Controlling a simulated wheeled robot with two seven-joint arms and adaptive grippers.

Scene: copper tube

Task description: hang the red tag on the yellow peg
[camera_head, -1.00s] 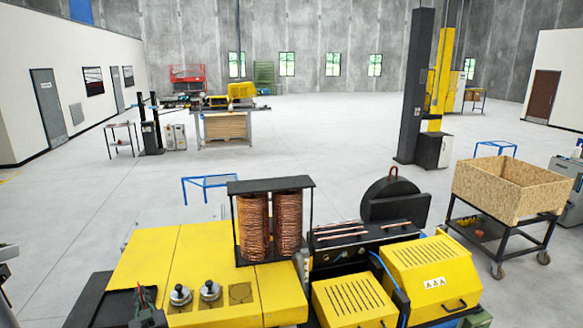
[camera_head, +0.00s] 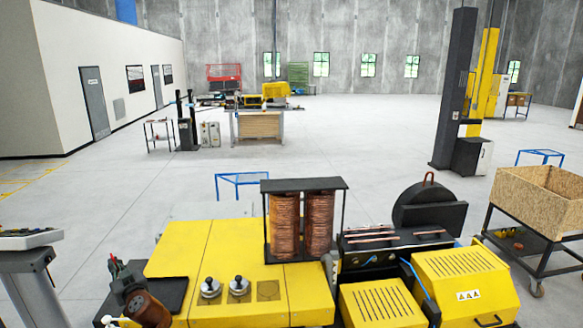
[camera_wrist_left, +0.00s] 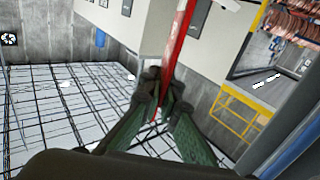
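My left gripper (camera_head: 118,270) is at the lower left of the head view, near the left end of the yellow machine (camera_head: 240,242). In the left wrist view, the left gripper (camera_wrist_left: 158,88) has its two dark green fingers closed together on a long, flat red strip, which looks like the red tag (camera_wrist_left: 180,40). The strip runs up out of the top of that view. I cannot pick out the yellow peg in either view. My right gripper is not in view.
A rack with two copper coils (camera_head: 286,222) stands on the machine. Yellow vented covers (camera_head: 465,278) lie to its right. A grey stand with a tray (camera_head: 28,238) is at the far left. A wooden crate on a cart (camera_head: 536,190) is at right.

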